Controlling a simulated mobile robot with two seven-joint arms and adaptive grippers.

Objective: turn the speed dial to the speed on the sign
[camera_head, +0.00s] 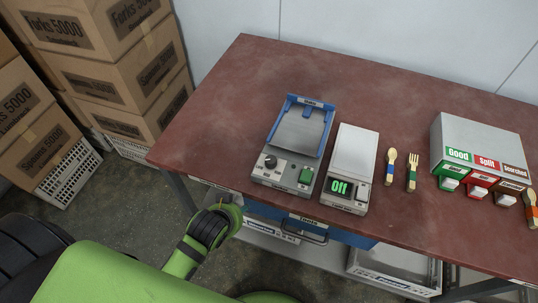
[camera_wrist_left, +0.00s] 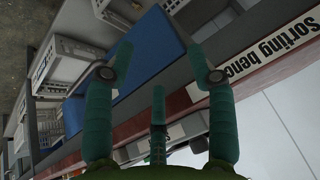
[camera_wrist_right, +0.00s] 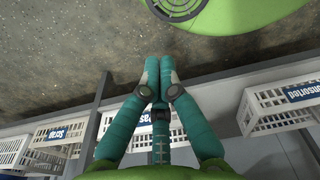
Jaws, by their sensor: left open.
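The speed dial looks to be the round black knob (camera_head: 270,162) on the front panel of a grey and blue machine (camera_head: 298,130), left of its green switch (camera_head: 305,176). Its pointer setting and markings are too small to read. I cannot make out a sign giving a speed. My left arm reaches toward the table's front edge, below and left of the machine. My left gripper (camera_wrist_left: 162,68) is open and empty, with the bench edge beyond its fingers. My right gripper (camera_wrist_right: 160,72) has its fingertips together, empty, above the floor; it is outside the head view.
A scale (camera_head: 350,165) reading "Off" stands right of the machine. A wooden spoon (camera_head: 390,166) and fork (camera_head: 412,172) lie beside it. A grey box (camera_head: 478,135) with Good, Split and Scorched labels stands at the right. The reddish tabletop (camera_head: 210,115) is clear left of the machine.

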